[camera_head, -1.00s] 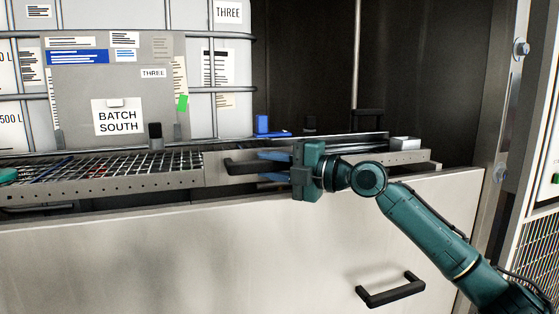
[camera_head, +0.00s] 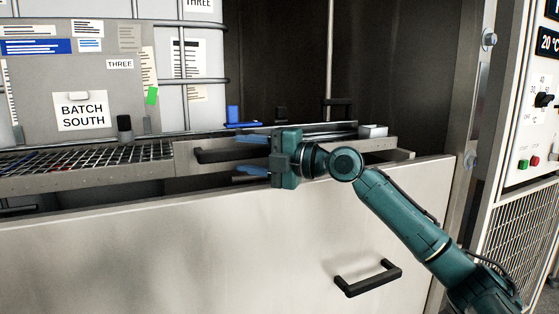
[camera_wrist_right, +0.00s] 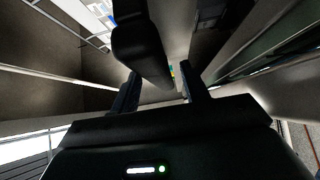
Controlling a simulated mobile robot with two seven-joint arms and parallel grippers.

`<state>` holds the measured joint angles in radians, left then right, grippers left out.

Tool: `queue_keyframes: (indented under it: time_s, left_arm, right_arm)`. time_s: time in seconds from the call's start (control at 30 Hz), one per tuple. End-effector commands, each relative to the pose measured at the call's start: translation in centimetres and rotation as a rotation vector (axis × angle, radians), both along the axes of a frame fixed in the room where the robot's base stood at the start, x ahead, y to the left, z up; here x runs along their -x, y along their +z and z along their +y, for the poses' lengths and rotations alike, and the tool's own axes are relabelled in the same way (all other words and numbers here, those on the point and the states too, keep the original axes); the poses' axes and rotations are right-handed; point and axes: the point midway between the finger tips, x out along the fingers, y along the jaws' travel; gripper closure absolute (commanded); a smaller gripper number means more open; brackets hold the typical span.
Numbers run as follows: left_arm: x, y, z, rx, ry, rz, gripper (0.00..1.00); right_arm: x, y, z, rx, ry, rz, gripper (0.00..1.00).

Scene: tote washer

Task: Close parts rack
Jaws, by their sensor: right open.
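The parts rack (camera_head: 85,181) is a pulled-out metal rack with a mesh floor and a perforated front rail, above a large pale front panel. Its black bar handle (camera_head: 215,156) sits on a plain plate in the rail. My right gripper (camera_head: 250,155) is at the right part of this handle, with its blue fingers pointing left, one above and one below the bar. In the right wrist view the open fingers (camera_wrist_right: 161,91) show with a dark bar, apparently the handle (camera_wrist_right: 142,45), reaching in between them. Contact cannot be told. My left gripper is not in view.
The pale lower panel (camera_head: 200,240) has its own black handle (camera_head: 368,278). A grey container labelled BATCH SOUTH (camera_head: 80,110) stands behind the rack. A control panel (camera_head: 540,110) and a mesh guard (camera_head: 520,235) stand at the right. A small blue object (camera_head: 234,115) is behind the rail.

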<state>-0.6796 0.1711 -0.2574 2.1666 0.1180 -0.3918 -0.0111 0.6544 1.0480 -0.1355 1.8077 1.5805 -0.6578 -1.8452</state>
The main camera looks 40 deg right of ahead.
Motion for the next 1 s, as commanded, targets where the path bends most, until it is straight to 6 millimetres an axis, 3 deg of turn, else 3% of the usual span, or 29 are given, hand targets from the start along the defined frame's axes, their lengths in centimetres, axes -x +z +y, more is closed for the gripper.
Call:
queue_keyframes:
  time_s: [0.2, 0.5, 0.73, 1.0]
  left_arm:
    - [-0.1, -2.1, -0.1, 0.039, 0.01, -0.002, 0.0]
    - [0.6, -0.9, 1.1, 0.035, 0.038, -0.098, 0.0]
    - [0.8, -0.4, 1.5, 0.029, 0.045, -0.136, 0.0]
    - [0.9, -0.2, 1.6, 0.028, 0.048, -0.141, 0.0]
  right_arm:
    - [3.7, -0.8, -2.2, 0.004, -0.001, 0.002, 0.55]
    - [7.6, -0.5, -4.5, 0.003, 0.0, -0.001, 0.55]
    - [9.4, -0.2, -5.6, 0.002, 0.001, -0.001, 0.55]
    - [9.9, 0.0, -5.9, 0.002, 0.0, -0.001, 0.55]
